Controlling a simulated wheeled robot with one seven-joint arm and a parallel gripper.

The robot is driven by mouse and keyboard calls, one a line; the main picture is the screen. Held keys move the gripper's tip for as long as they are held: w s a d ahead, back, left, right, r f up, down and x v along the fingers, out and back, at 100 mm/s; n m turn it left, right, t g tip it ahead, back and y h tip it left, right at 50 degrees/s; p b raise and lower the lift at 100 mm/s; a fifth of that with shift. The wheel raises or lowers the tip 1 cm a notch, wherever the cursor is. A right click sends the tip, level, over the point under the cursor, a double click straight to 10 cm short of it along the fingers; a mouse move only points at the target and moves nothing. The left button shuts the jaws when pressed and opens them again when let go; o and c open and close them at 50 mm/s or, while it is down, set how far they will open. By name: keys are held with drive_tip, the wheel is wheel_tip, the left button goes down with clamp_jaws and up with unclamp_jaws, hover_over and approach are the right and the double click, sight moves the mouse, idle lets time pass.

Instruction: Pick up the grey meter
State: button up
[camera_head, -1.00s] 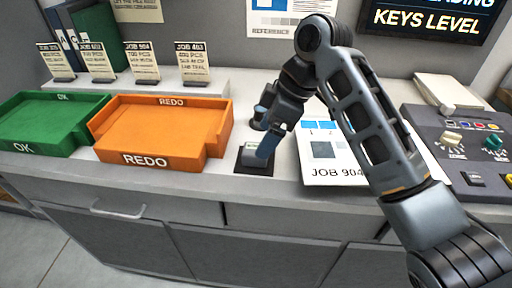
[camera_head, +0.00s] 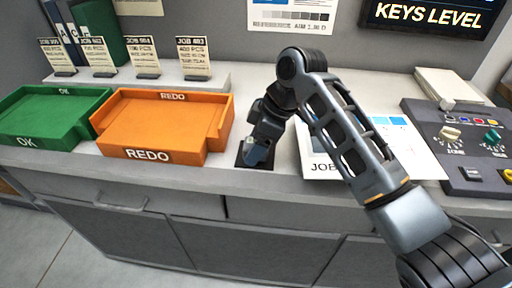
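My gripper (camera_head: 258,154) points down over a small black pad (camera_head: 240,161) on the counter, right of the orange tray. In the earlier frame a small grey block, which looks like the grey meter, lies on this pad. Now my gripper covers that spot, and I cannot make the meter out clearly. The blue-grey fingers are low, at about pad height. Whether they are open or closed around the meter is hidden.
An orange REDO tray (camera_head: 148,154) stands close left of my gripper, with a green OK tray (camera_head: 45,143) beyond it. A printed job sheet (camera_head: 405,145) lies under my arm. A control panel (camera_head: 470,160) with knobs is at right. Job cards stand on a ledge behind.

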drive_tip(key=c, duration=0.8)
drive_tip(key=shift+o, duration=0.2)
drive_tip(key=shift+r, duration=0.1)
